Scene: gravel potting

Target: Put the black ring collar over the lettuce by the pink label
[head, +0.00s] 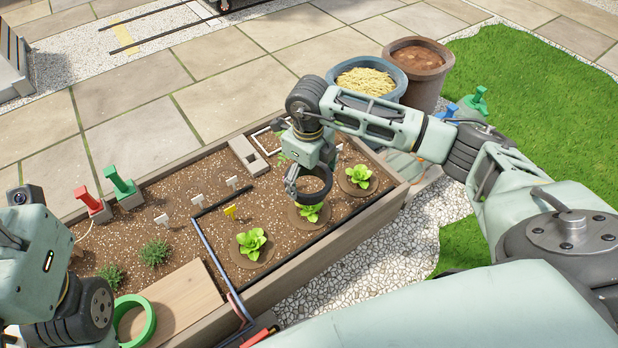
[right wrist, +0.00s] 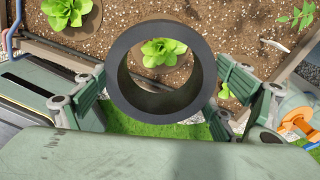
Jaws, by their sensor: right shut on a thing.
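My right gripper (head: 305,188) is shut on the black ring collar (right wrist: 160,101) and holds it over the bed. In the right wrist view, a bright green lettuce (right wrist: 160,51) shows through the ring's opening. In the head view, the middle lettuce (head: 311,213) is just below the ring, partly covered by it. Another lettuce (head: 251,242) is nearer the front, and a third lettuce (head: 359,176) is to the right. I cannot make out a pink label; a yellow label (head: 230,211) stands left of the lettuces. My left arm is at the left edge, its fingers not clear.
White labels (head: 198,200) stand in the soil. A dark blue bar (head: 209,250) crosses the bed left of the lettuces. A grey block (head: 249,156) is behind. Blue-grey pot (head: 369,75) and brown pot (head: 418,68) stand beyond.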

